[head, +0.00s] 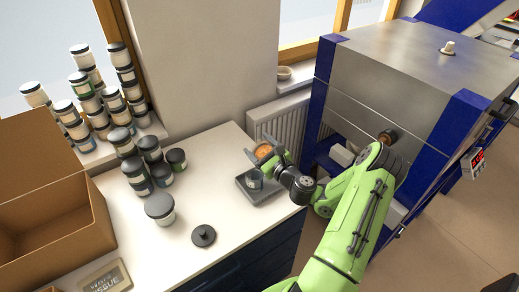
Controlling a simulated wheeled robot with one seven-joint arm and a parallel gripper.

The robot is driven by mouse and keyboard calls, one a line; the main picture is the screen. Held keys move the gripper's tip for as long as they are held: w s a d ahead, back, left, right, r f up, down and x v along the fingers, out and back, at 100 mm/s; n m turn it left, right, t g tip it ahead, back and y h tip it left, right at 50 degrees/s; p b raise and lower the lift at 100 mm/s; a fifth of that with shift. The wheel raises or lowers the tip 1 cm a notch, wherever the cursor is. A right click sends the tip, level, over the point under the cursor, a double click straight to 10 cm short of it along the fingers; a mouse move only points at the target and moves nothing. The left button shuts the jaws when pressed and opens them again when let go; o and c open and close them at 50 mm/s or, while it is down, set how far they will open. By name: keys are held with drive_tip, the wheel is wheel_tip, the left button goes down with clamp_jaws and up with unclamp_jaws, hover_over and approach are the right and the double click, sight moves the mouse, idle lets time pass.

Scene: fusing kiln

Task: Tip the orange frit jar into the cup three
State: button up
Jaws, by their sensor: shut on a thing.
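The orange frit jar (263,150) is in my gripper (264,158), its open top showing orange frit. My gripper is shut on it, above the back part of a dark grey tray (268,196) at the right end of the white counter. A small grey container (254,178) shows in the tray below the gripper. I cannot tell whether it is cup three, as no number is readable. My fingers hide much of the jar and part of the tray. The jar looks roughly upright.
A black lid (204,235) lies on the counter, near a white jar (160,208) and several grey-lidded jars (138,175). More jars stand stacked on the windowsill. A cardboard box (50,225) is at left. The kiln (400,80) stands at right. Bare counter lies left of the tray.

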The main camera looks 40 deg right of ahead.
drive_tip(key=shift+f+n+b, duration=0.2)
drive_tip(key=shift+n+b, duration=0.65)
drive_tip(key=shift+b, duration=0.25)
drive_tip(key=shift+f+n+b, duration=0.2)
drive_tip(key=shift+n+b, duration=0.65)
drive_tip(key=shift+b, duration=0.2)
drive_tip(key=shift+a+f+n+b, duration=0.1)
drive_tip(key=shift+f+n+b, duration=0.1)
drive_tip(key=shift+n+b, duration=1)
drive_tip(key=shift+a+f+n+b, duration=0.1)
drive_tip(key=shift+f+n+b, duration=0.1)
drive_tip(key=shift+n+b, duration=1)
drive_tip(key=shift+a+f+n+b, duration=0.2)
drive_tip(key=shift+n+b, duration=0.65)
drive_tip(key=shift+b, duration=0.5)
drive_tip(key=shift+a+f+n+b, duration=0.1)
drive_tip(key=shift+a+n+b, duration=0.1)
drive_tip(key=shift+n+b, duration=0.9)
drive_tip(key=shift+a, duration=0.1)
drive_tip(key=shift+w+a+f+n, duration=0.1)
drive_tip(key=shift+a+n, duration=0.05)
drive_tip(key=shift+n, duration=0.55)
drive_tip(key=shift+a+f+n, duration=0.1)
drive_tip(key=shift+a+n, duration=0.05)
drive_tip(key=shift+n, duration=0.5)
